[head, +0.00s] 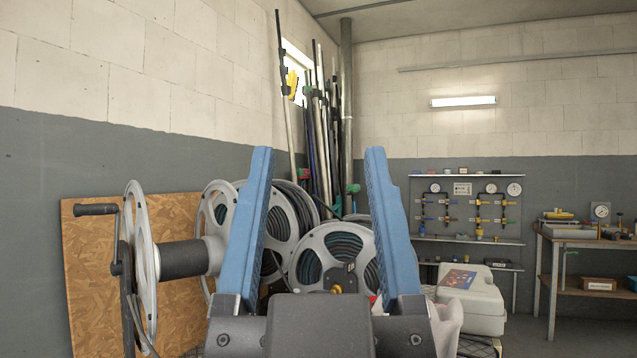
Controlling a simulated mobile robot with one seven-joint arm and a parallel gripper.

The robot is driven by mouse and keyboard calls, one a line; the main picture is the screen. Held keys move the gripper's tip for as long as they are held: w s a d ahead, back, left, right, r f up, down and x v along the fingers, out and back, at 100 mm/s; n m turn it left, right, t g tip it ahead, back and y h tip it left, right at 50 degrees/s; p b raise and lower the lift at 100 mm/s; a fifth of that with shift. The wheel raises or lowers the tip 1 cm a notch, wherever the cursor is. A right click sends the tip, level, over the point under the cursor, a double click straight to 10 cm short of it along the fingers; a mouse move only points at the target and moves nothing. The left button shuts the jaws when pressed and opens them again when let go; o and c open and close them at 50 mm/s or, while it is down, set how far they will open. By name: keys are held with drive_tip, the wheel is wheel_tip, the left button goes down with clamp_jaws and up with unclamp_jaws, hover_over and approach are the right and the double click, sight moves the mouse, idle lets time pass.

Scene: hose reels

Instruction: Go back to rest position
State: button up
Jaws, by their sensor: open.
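My gripper (318,165) fills the lower middle of the head view, with two blue fingers pointing up and wide apart. It is open, and nothing shows held between the fingers. Behind it stand grey hose reels: one with a crank handle and a dark axle at the left (145,260), one with dark hose behind the left finger (285,225), and one with dark hose seen between the fingers (335,255). The gripper body and fingers hide parts of the reels. I cannot tell the exact distance from the fingers to the reels.
A wooden board (90,290) leans at the left wall. Long poles (318,130) stand in the corner. A white case (472,300) sits at right, before a wall shelf with gauges (468,238). A workbench (590,242) stands far right. Some floor shows between case and bench.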

wheel_tip(320, 180, up, 20)
drive_tip(key=p, duration=1.9)
drive_tip(key=shift+f, duration=0.25)
drive_tip(key=shift+a, duration=0.1)
